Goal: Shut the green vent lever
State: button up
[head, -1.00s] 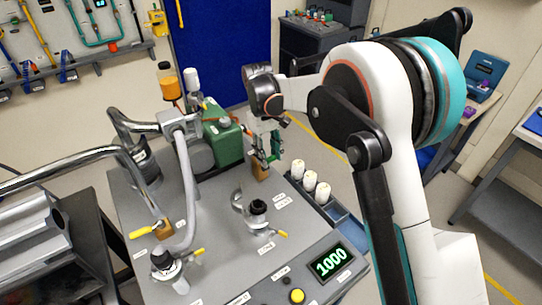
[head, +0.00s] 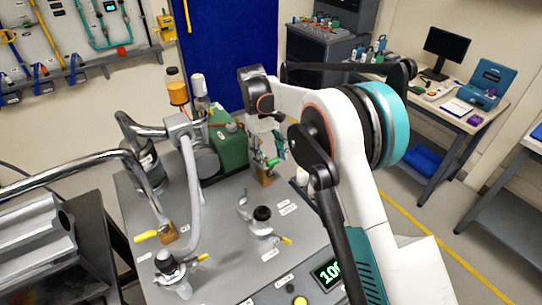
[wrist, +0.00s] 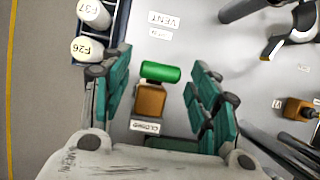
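The green vent lever (wrist: 160,72) sits on a brass valve block (wrist: 149,101) in the wrist view. The lever lies crosswise in that picture, with a VENT label beyond it and a CLOSED label on the near side. My gripper (wrist: 158,92) is open, with one teal finger on each side of the lever and block and gaps showing on both sides. In the head view my gripper (head: 272,148) hangs over the block (head: 264,176) at the panel's back right, and the green lever (head: 273,162) shows small beside it. Depth between fingertips and lever is unclear.
Left of the fingers in the wrist view, white capped bottles (wrist: 88,50) stand in a rack. A black-knobbed valve (head: 262,213) with a yellow lever stands in front. A green box (head: 229,148) and bent metal pipes (head: 187,190) stand to the left on the grey panel.

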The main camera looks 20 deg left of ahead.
jog(key=v, duration=1.2)
dwell(0.3)
jog(key=shift+w+d+f, duration=0.1)
jog(key=shift+f, duration=0.15)
jog(key=c, duration=0.8)
jog(key=f+m+y, duration=0.1)
jog(key=d+f+m+y, duration=0.1)
jog(key=w+f+m+t+y, duration=0.1)
jog(key=shift+d+f, duration=0.3)
jog(key=shift+d, duration=0.1)
grip_shut()
jog(key=s+d+m+t+y, duration=0.9)
jog(key=s+d+m, duration=0.5)
jog(key=d+m, duration=0.1)
jog(key=b+x, duration=0.5)
jog(key=x, duration=0.8)
jog(key=shift+w+a+r, duration=0.2)
jog(key=shift+w+a, duration=0.1)
jog(key=shift+w, duration=0.1)
